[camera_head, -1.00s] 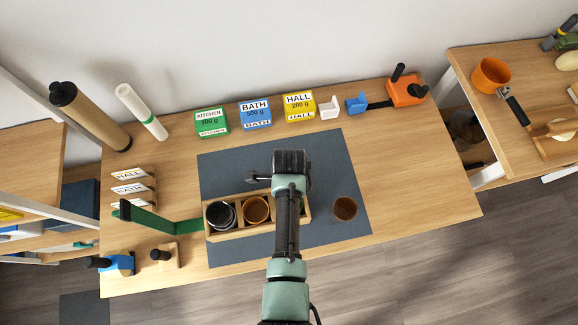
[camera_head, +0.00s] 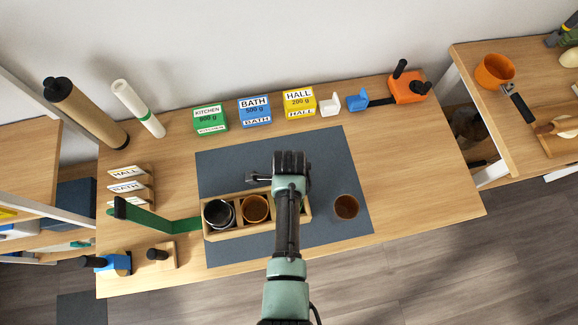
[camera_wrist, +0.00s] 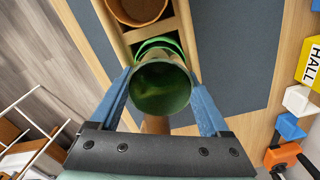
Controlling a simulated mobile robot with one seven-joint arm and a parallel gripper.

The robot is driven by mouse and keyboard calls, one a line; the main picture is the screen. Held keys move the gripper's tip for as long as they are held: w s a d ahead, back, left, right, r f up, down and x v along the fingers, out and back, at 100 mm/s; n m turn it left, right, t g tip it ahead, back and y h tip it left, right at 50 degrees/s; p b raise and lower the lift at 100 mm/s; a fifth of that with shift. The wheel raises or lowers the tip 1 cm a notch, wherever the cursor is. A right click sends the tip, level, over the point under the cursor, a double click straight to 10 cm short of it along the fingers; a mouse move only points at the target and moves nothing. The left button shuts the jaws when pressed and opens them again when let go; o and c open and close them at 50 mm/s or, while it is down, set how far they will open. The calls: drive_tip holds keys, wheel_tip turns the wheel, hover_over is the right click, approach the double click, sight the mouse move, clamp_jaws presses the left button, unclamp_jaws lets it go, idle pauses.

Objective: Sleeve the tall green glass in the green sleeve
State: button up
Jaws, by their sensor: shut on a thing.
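In the wrist view, my gripper (camera_wrist: 162,100) is shut on the tall green glass (camera_wrist: 160,88), with one blue finger on each side. I look into the glass's open mouth. Just beyond its upper rim, a bright green curved edge, apparently the green sleeve (camera_wrist: 158,43), shows inside a compartment of the wooden crate (camera_wrist: 185,30). The glass covers most of this sleeve, so I cannot tell whether the glass's lower end is inside it. In the head view, my arm hides the glass, the sleeve and my fingertips at the right part of the crate (camera_head: 233,234).
The crate also holds a dark cup (camera_head: 219,213) and a brown cup (camera_head: 255,208). Another brown cup (camera_head: 346,207) stands on the grey mat (camera_head: 330,160) to the right. A green strip with a black grip (camera_head: 165,222) lies left of the crate.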

drive_tip(key=shift+f+b, duration=0.9)
drive_tip(key=shift+f, duration=0.3)
drive_tip(key=o, duration=1.4)
drive_tip(key=shift+r, duration=0.15)
wheel_tip(320, 180, up, 13)
drive_tip(key=shift+f, duration=0.1)
